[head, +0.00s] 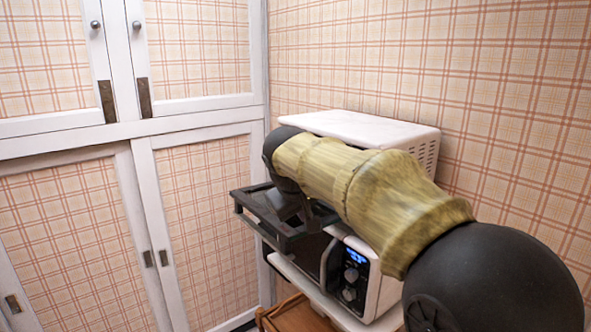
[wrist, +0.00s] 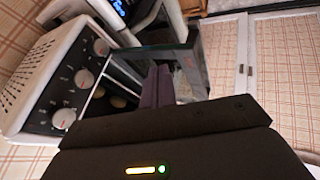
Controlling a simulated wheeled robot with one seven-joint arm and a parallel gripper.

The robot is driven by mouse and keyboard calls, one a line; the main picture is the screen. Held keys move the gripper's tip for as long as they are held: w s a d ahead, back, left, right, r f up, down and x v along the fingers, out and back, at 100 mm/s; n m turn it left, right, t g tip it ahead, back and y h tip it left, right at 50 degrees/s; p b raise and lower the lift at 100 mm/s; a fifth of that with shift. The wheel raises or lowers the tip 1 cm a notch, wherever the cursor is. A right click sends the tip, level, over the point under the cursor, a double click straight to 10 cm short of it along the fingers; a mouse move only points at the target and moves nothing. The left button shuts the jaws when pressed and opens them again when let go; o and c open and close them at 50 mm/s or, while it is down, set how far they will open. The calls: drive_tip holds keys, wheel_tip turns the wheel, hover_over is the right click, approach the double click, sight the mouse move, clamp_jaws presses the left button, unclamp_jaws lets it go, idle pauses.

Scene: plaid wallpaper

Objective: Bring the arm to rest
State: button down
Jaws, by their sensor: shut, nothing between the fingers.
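My gripper (wrist: 158,88) shows in the wrist view with its two dark fingers side by side, closed together, and nothing visible between them. The dark body of the hand fills the bottom of that view. A dark glassy panel stands close behind the fingers; I cannot tell whether they touch it. In the head view my arm reaches from the lower right across the front of a white appliance (head: 365,128), and the fingers cannot be made out there.
A control panel with a blue display (head: 352,268) and knobs sits under my arm. A white appliance with knobs (wrist: 68,80) is left of the fingers in the wrist view. A wooden drawer or tray (head: 298,315) is below. White plaid-panelled cabinets (head: 200,200) stand at left.

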drive_tip(key=s+d+f+m+g, duration=0.1)
drive_tip(key=s+d+f+m, duration=0.1)
drive_tip(key=s+d+f, duration=0.2)
drive_tip(key=s+d+f+m+g+y, duration=0.1)
drive_tip(key=s+d+f, duration=0.4)
drive_tip(key=s+f, duration=0.5)
drive_tip(key=s+d+f+m+g, duration=0.2)
drive_tip(key=s+d+f, duration=0.2)
drive_tip(key=s+f, duration=0.4)
wheel_tip(320, 180, down, 5)
drive_tip(key=shift+d+r+m+y, duration=0.1)
drive_tip(key=shift+d+m+y, duration=0.2)
drive_tip(key=shift+m, duration=0.1)
drive_tip(key=shift+w, duration=0.1)
